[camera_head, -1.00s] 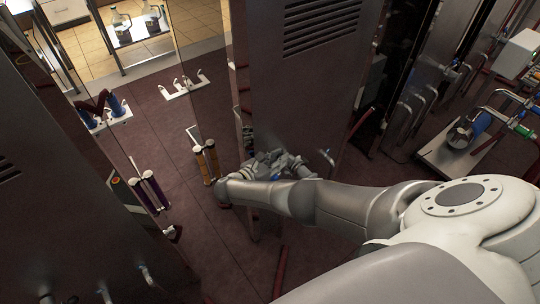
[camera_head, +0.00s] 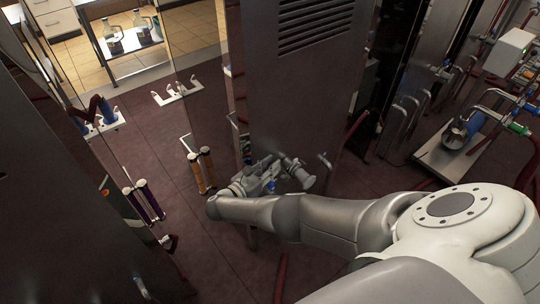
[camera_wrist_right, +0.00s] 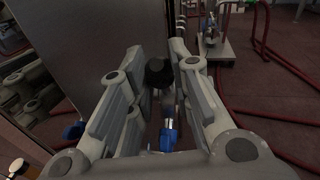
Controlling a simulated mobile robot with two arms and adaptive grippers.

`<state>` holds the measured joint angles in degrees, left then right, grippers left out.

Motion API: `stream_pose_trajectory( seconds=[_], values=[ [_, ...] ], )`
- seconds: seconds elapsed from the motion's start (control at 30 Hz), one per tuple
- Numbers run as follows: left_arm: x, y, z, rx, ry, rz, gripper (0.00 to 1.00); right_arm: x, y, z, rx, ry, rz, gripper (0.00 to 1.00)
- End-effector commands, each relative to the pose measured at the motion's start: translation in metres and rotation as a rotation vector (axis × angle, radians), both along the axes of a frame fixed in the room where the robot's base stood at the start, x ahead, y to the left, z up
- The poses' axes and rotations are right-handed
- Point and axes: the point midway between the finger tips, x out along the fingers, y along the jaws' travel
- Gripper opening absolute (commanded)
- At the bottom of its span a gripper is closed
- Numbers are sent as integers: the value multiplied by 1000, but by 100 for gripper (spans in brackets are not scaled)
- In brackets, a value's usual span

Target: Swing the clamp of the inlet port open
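My right gripper (camera_head: 272,176) is in front of the lower part of a tall dark metal cabinet in the head view. In the right wrist view its two jointed fingers (camera_wrist_right: 158,88) stand wide apart. A round black end (camera_wrist_right: 159,72) shows between them, with a small metal and blue part (camera_wrist_right: 168,138) below it. It looks like a fitting of the inlet port, but I cannot tell whether the clamp is open or shut. I cannot tell whether the fingers touch it. My left gripper is not in view.
The tall cabinet (camera_head: 300,95) stands behind my right gripper. Tan and dark cylinders (camera_head: 201,170) are at its left. Pipes and a pump on a steel plate (camera_head: 436,155) are at the right. Bare dark red floor (camera_head: 165,135) lies to the left.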

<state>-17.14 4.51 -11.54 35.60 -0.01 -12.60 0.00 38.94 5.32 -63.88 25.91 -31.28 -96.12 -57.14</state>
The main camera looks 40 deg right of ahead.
Motion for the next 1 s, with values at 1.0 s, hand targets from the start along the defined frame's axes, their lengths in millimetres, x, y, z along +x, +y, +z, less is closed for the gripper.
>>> stream_pose_trajectory(
  seconds=[1.0],
  values=[
    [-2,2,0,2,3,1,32,-19,94,7,2,1,0,41]
  ],
)
